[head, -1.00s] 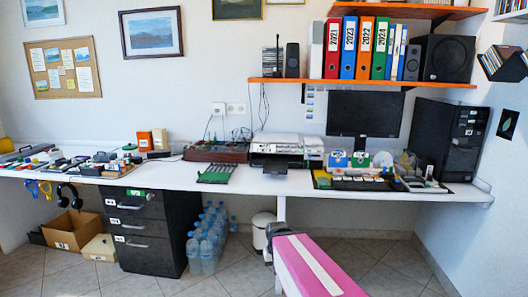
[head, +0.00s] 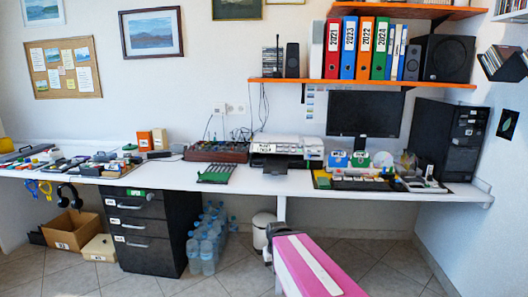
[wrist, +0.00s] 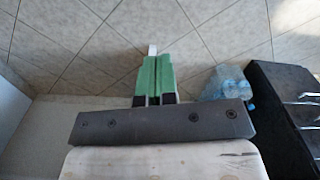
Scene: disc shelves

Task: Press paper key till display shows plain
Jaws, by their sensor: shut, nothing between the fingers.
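The printer (head: 300,161) stands on the desk right of centre, with a row of small keys along its top. A white display (head: 263,148) with two lines of dark text shows at its left front; the text is too small to read surely. I cannot tell which key is the paper key. My gripper (wrist: 152,52) shows in the wrist view with its green fingers shut together and nothing between them. It is over the tiled floor, away from the printer.
Water bottles (wrist: 228,82) and the dark drawer cabinet (wrist: 283,105) lie to the right in the wrist view. A green-edged rack (head: 216,174) lies left of the printer. The white desk (head: 255,184) is bare in front of it. An orange shelf (head: 360,82) hangs above.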

